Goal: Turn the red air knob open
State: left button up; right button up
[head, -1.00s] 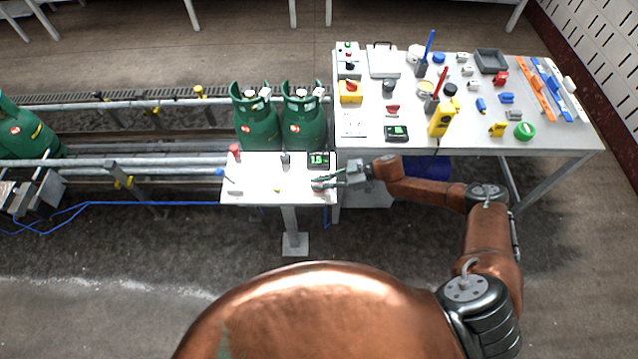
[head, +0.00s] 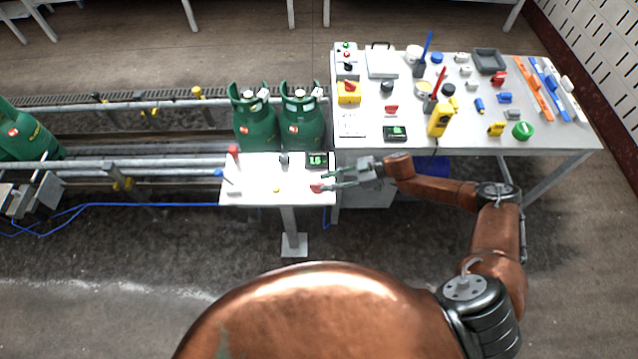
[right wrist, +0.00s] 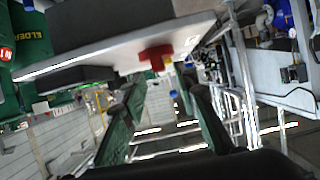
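The red air knob (head: 316,188) sits at the right front corner of the small white control table (head: 255,193). In the right wrist view the red knob (right wrist: 156,56) shows against the edge of a white panel, ahead of the fingers. My right gripper (head: 331,182) comes in from the right, just beside the knob. Its two green fingers are spread with nothing between them, and the wrist view shows the same open gripper (right wrist: 167,88). The knob appears beyond the fingertips, not gripped; whether a fingertip touches it I cannot tell. My left gripper is not in view.
A black display (head: 316,160) and a red-topped post (head: 233,154) stand on the small table. A larger table (head: 465,140) with many tools is at the right. The floor in front is free.

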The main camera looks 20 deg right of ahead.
jog(key=v, duration=0.7)
jog(key=shift+s+d, duration=0.2)
jog(key=shift+d, duration=0.15)
jog(key=shift+r, duration=0.15)
